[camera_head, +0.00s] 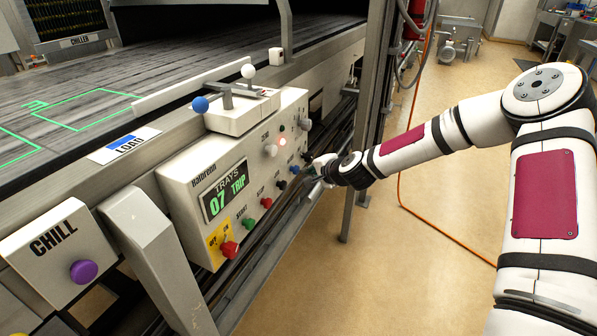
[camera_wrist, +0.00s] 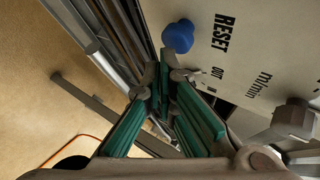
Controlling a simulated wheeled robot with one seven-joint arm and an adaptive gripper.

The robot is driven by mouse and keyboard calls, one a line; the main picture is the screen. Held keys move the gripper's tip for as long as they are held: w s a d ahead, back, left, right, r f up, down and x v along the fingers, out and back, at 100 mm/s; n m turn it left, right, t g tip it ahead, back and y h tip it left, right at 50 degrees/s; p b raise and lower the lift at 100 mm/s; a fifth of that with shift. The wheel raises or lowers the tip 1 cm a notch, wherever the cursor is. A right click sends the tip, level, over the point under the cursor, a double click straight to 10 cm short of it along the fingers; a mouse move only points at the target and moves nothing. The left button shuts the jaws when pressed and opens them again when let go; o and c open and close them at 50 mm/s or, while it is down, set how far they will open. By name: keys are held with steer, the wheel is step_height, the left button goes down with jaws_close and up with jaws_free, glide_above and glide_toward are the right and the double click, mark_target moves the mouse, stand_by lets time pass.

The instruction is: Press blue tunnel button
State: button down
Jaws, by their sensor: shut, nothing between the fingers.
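The blue button (camera_head: 281,185) sits low on the front of the beige control panel (camera_head: 180,185), right of a red and a green button. In the wrist view the blue button (camera_wrist: 178,35) is beside the word RESET, near the top. My gripper (camera_head: 316,170) is at the panel's right end, in front of its lower edge. In the wrist view my gripper (camera_wrist: 163,78) is shut and empty, its tips just below the blue button in the picture. I cannot tell whether they touch; a gap shows.
A red button on a yellow plate (camera_head: 219,244), a green button (camera_head: 249,223) and a red button (camera_head: 266,203) line the panel. A blue ball lever (camera_head: 200,104) and white ball lever (camera_head: 248,71) stand on top. A purple CHILL button (camera_head: 84,271) is at left. Metal posts stand behind my gripper.

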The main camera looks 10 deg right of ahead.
steer(key=shift+w+a, duration=0.5)
steer(key=shift+a, duration=0.2)
stand_by(1.3)
steer(key=shift+s+d, duration=0.75)
steer(key=shift+d, duration=0.2)
steer(key=shift+s+d+p, duration=0.15)
steer(key=shift+s+d, duration=0.6)
steer(key=shift+d, duration=0.3)
steer(key=shift+s+d+p, duration=0.15)
steer(key=shift+s+d, duration=0.6)
steer(key=shift+d, duration=0.25)
